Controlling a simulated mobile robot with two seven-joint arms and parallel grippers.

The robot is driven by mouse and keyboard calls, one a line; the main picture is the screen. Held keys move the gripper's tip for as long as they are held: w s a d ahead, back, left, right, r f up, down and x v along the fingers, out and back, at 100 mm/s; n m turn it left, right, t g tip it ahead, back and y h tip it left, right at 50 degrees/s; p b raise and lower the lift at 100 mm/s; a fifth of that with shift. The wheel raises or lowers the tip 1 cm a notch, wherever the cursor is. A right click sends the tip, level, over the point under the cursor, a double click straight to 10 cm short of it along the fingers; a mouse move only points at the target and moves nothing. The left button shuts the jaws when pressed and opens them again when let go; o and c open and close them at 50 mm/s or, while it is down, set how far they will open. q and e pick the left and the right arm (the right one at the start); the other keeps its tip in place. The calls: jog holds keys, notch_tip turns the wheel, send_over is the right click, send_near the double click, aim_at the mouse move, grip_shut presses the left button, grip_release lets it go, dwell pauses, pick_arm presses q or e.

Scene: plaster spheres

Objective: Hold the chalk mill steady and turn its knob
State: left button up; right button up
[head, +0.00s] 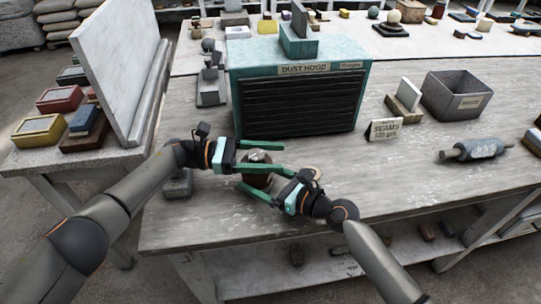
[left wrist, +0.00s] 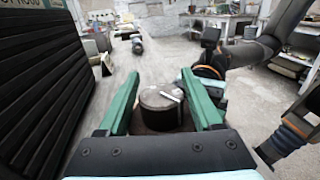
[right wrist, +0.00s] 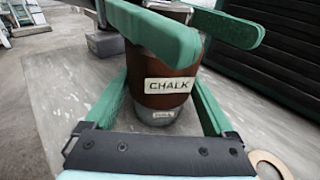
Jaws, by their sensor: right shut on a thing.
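The chalk mill (head: 257,181) stands upright on the workbench in front of the dust hood. It has a brown body with a CHALK label (right wrist: 169,85) and a grey lower part with a smaller label. Its round grey knob (left wrist: 160,97), with a pale bar on top, shows in the left wrist view. My right gripper (right wrist: 162,95) is shut on the mill's body, one finger on each side. My left gripper (head: 283,157) is open around the mill's top, its fingers on both sides of the knob. In the head view the fingers partly hide the mill.
The teal dust hood (head: 300,58) stands close behind the mill. A flat ring (right wrist: 265,162) lies on the bench near my right gripper. A SEAMS sign (head: 384,129), a grey bin (head: 457,97) and a roller (head: 476,149) are farther right. The bench's front right is clear.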

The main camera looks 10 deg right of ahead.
pick_arm(q)
jog(key=shift+o, duration=0.8)
jog(key=v, duration=1.2)
